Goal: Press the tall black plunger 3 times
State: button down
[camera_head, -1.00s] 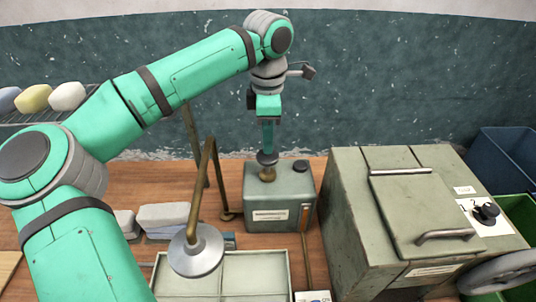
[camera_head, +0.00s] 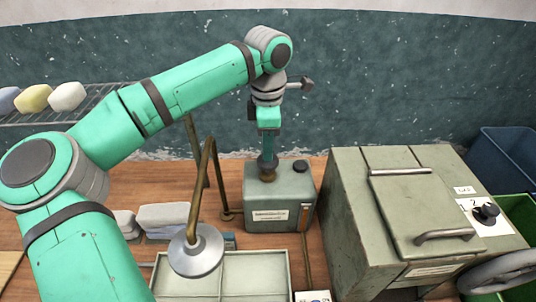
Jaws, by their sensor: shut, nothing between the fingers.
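The tall black plunger (camera_head: 267,163) stands on top of a grey-green box (camera_head: 262,198), left of a short black knob (camera_head: 300,166). Its dark head sits low, just above a brass collar (camera_head: 267,178). My gripper (camera_head: 268,152) points straight down directly above the plunger, is shut, and its tips appear to touch the head. The tips partly hide the top of the plunger.
A brass lamp (camera_head: 196,250) with a bent arm stands to the left of the box. A large green chest (camera_head: 350,210) with a handled lid stands close on the right. A divided tray (camera_head: 258,280) lies in front.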

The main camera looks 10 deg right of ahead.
jog(key=shift+f, duration=0.45)
jog(key=shift+r, duration=1.85)
jog(key=shift+f, duration=0.15)
jog(key=shift+f, duration=1.75)
jog(key=shift+r, duration=1.9)
notch_tip(320, 180, up, 5)
